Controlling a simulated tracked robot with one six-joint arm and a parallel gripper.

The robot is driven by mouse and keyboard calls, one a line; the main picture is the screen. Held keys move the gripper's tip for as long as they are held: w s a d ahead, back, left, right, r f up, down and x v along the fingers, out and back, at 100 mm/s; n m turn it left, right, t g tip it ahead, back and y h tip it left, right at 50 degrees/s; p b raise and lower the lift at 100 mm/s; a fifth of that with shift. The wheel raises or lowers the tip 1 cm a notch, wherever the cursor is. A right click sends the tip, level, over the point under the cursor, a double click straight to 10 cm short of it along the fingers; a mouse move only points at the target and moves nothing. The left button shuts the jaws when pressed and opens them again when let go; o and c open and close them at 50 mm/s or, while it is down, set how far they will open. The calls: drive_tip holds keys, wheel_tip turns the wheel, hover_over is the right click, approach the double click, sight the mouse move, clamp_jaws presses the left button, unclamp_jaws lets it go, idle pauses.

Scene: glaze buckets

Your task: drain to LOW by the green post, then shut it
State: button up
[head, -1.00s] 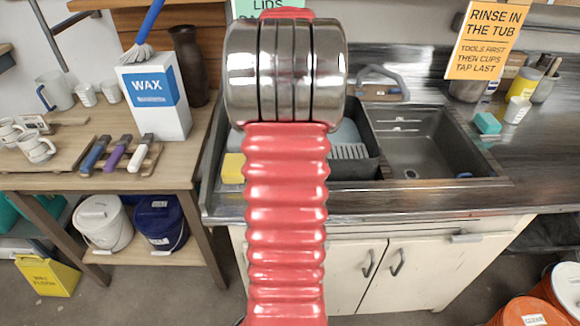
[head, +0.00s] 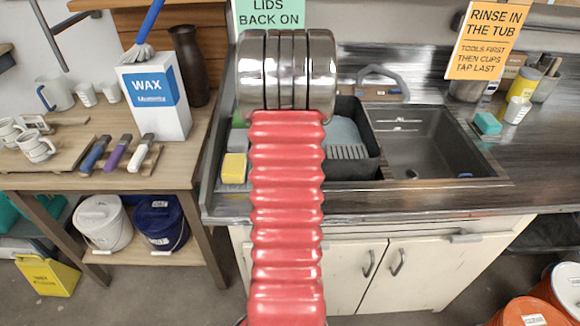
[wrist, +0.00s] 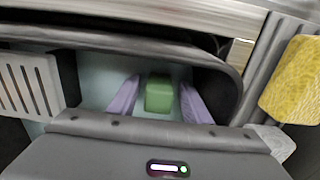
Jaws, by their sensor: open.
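The green post (wrist: 160,93) shows from above in the wrist view, standing in a dark tub (wrist: 208,50) over a pale blue surface, which may be water. My gripper (wrist: 159,98) is open, its two purple fingers on either side of the post, with small gaps visible. I cannot tell how deep they reach. In the head view, the dark tub (head: 372,133) sits left of the sink basin, and my red arm hides the post and gripper. No LOW mark or level line is readable.
A slotted grey strainer (head: 347,152) lies in the tub. A yellow sponge (head: 234,168) lies left of it on the counter. A bench with a WAX box (head: 155,100) stands left.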

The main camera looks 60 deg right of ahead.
drive_tip(key=shift+f, duration=0.2)
clamp_jaws()
idle(0.5)
